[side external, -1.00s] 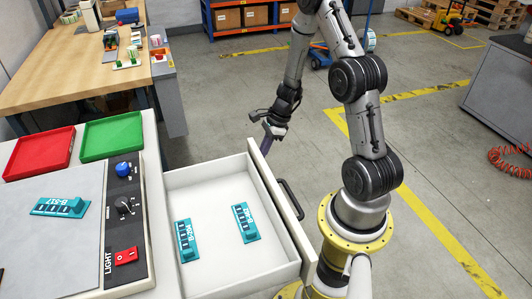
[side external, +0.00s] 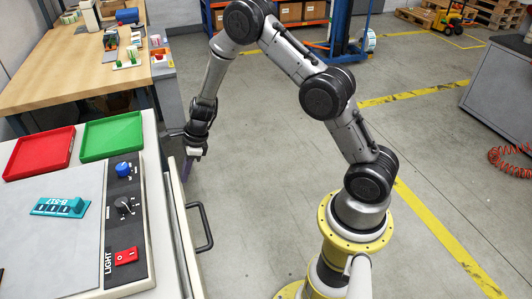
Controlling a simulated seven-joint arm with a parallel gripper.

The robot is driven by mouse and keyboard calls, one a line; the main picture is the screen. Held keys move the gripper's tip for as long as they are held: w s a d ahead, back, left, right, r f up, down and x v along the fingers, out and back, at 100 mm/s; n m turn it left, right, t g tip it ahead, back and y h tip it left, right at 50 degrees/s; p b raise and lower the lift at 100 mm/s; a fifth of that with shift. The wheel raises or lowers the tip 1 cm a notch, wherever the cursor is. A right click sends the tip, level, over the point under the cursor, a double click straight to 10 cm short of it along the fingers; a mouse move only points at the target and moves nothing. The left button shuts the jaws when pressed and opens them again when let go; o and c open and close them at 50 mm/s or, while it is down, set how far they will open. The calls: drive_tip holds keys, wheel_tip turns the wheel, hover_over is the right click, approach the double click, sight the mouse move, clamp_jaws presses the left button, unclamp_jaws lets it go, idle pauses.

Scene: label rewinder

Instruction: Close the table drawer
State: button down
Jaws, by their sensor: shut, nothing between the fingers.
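The table drawer (side external: 184,235) is pushed in almost to the table (side external: 154,190). Only its front panel and black handle (side external: 203,228) show, with a narrow gap between the panel and the table edge. The inside of the drawer is hidden. My gripper (side external: 188,168) is shut and empty at the far end of the drawer front, pointing down. It is close to the outer face of the panel; I cannot tell whether it touches.
A wooden bench (side external: 70,65) stands behind. The floor right of the drawer is clear.

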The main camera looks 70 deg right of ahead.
drive_tip(key=shift+w+a, duration=1.45)
drive_tip(key=shift+w, duration=0.05)
drive_tip(key=shift+r, duration=0.1)
